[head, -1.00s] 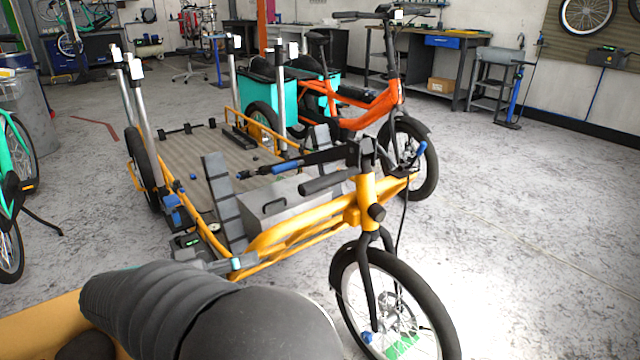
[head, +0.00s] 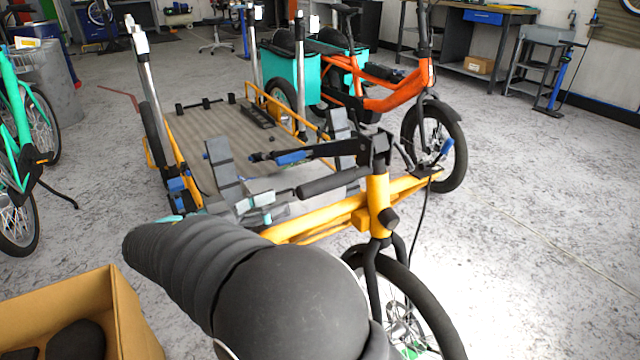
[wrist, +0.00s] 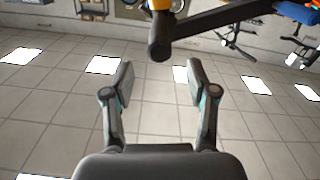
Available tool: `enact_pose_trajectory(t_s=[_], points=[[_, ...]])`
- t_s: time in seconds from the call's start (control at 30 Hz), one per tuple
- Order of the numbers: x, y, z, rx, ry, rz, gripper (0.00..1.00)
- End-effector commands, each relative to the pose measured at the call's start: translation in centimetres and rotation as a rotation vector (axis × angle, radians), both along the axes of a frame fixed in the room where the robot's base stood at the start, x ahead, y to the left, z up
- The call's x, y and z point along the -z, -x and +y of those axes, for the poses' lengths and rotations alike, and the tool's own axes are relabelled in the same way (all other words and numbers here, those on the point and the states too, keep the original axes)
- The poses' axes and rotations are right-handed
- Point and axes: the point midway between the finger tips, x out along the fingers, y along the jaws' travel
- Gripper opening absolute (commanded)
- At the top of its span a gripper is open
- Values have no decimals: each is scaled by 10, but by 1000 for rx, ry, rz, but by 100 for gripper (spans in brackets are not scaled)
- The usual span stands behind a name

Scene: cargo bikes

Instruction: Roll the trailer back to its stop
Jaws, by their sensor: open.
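A flat wooden-decked bed (head: 203,145) with yellow side rails, wheels at its sides and white-capped posts stands in the head view, behind the front end of a yellow cargo bike (head: 378,205). I cannot tell for sure whether this bed is the trailer. A low black bar with blocks (head: 205,103) lies across its far end; whether it is the stop is unclear. My gripper (head: 262,198) is beside the bike's black handlebar grip (head: 330,184). In the wrist view my gripper (wrist: 158,84) is open and empty, with a black grip end (wrist: 160,48) beyond the fingers.
An orange bike (head: 385,92) and a teal box (head: 290,72) stand behind. A teal bike (head: 22,130) is at the left. An open cardboard box (head: 120,315) is at the lower left. The floor at the right is clear.

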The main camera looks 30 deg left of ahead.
Motion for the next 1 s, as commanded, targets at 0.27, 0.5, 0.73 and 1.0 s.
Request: enact_pose_trajectory(t_s=[0.27,0.5,0.73,1.0], points=[[-1,-47,-26,1,2,1,58],[-1,-78,-43,-2,1,1,58],[-1,-92,-50,-4,1,1,58],[0,-93,-51,-5,0,1,58]])
